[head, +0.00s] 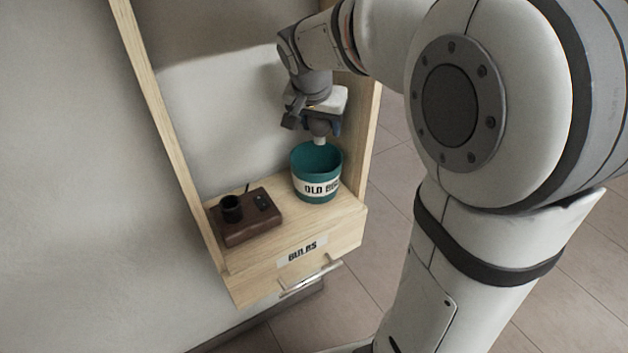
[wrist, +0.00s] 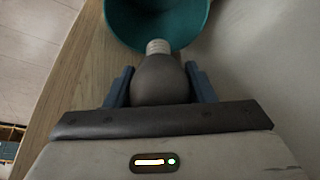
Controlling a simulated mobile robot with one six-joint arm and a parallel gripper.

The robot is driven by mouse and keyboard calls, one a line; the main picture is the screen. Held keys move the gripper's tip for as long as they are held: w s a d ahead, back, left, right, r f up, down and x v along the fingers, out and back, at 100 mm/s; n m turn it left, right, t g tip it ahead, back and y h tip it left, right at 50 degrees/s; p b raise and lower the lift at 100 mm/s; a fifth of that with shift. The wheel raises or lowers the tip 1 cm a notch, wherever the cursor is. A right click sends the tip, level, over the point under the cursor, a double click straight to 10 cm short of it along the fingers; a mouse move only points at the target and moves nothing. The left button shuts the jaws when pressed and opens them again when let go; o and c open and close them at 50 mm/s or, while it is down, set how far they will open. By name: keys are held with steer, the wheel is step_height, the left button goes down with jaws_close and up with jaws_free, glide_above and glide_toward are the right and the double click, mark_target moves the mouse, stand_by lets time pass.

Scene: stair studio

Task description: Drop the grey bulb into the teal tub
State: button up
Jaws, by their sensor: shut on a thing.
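The grey bulb (wrist: 160,80) is between the two fingers of my gripper (wrist: 160,88) in the wrist view, with its threaded metal base pointing away from the gripper. In the head view my gripper (head: 318,124) is shut on the bulb (head: 320,129) above the teal tub (head: 318,190), with the base pointing down near the tub's opening. The tub stands upright on the wooden shelf and has a label reading "OLD BU…". In the wrist view the tub (wrist: 125,28) shows partly, and the bulb's base overlaps its opening.
A brown wooden block (head: 243,222) with a black socket (head: 231,208) and a switch sits left of the tub. The shelf (head: 325,218) has wooden side posts and a drawer (head: 300,262) labelled "BULBS" with a metal handle (head: 310,277). A wall stands behind.

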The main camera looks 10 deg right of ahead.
steer(key=shift+f, duration=0.4)
steer(key=o, duration=1.1)
steer(key=shift+c, duration=0.2)
steer(key=shift+r, duration=0.15)
steer(key=v, duration=0.7)
steer(key=shift+r+p, duration=0.3)
steer(key=shift+p, duration=0.15)
steer(key=shift+s+a, duration=0.1)
steer(key=shift+s, duration=0.05)
steer(key=s+d+f+n+g+y+p, duration=0.1)
steer(key=s+n+p, duration=0.5)
steer(key=s, duration=1.3)
steer(key=y+p, duration=0.1)
steer(key=p, duration=0.3)
steer(key=shift+f+n+y, duration=0.2)
steer(key=shift+n+y, duration=0.1)
steer(key=shift+n, duration=0.1)
